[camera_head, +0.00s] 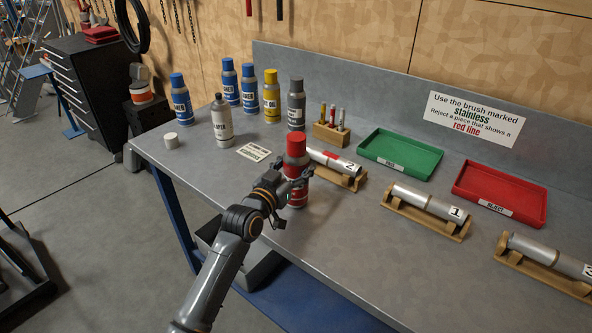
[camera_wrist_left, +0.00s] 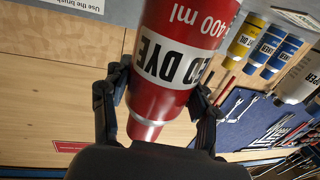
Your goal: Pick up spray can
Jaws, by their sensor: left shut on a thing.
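A red spray can (camera_head: 295,147) with a red cap stands upright at the front of the grey bench, left of the nearest pipe cradle. In the left wrist view the red can (camera_wrist_left: 172,98) shows upside down, with "DYE" and "400 ml" on its label. My left gripper (camera_head: 289,187) is shut on this can, with one finger on each side of its body; the fingers also show in the wrist view (camera_wrist_left: 158,112). I cannot tell whether its base touches the bench. My right gripper is not in view.
Blue cans (camera_head: 181,100), a yellow can (camera_head: 271,96), a grey can (camera_head: 296,104) and a silver can (camera_head: 222,122) stand behind left. Pipes in wooden cradles (camera_head: 424,214) lie to the right. A green tray (camera_head: 400,172) and a red tray (camera_head: 528,211) lie behind them.

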